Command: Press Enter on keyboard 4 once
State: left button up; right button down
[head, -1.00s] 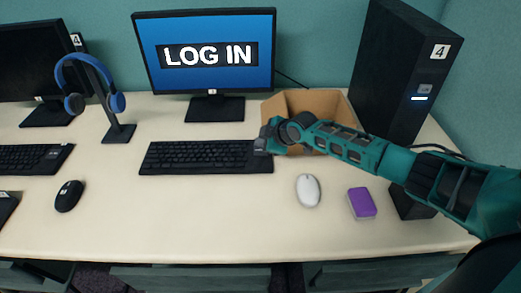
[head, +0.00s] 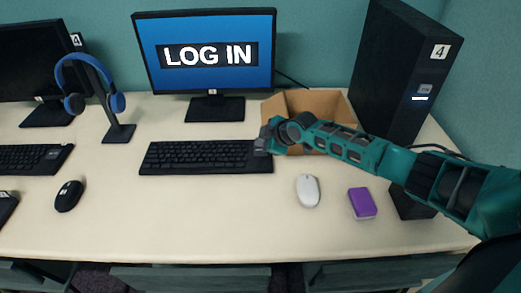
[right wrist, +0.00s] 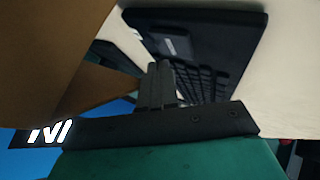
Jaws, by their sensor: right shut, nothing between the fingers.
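The black keyboard (head: 195,157) lies on the desk in front of a monitor (head: 205,52) that reads "LOG IN". The tower to its right carries the number 4. My right gripper (head: 262,146) is shut and empty at the keyboard's right end, and it hides part of that end. In the right wrist view, the shut fingers (right wrist: 158,85) point toward the keyboard (right wrist: 205,50). I cannot tell whether the fingertips touch a key. The Enter key cannot be made out. My left gripper is not in view.
An open cardboard box (head: 305,103) stands right behind my right gripper. The black tower (head: 400,75) stands at the back right. A white mouse (head: 308,190) and a purple block (head: 362,203) lie in front of my right arm. A headphone stand (head: 119,132) is left of the keyboard.

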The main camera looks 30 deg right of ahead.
jog(key=shift+f, duration=0.15)
jog(key=shift+f+b, duration=0.25)
jog(key=shift+b, duration=0.1)
jog(key=shift+f+b, duration=0.4)
jog(key=shift+f, duration=0.05)
dwell(0.6)
jog(key=shift+r, duration=0.1)
jog(key=shift+r+p, duration=0.75)
notch_tip(320, 180, up, 5)
jog(key=p, duration=0.4)
jog(key=shift+r, duration=0.1)
jog(key=shift+a, duration=0.1)
dwell(0.7)
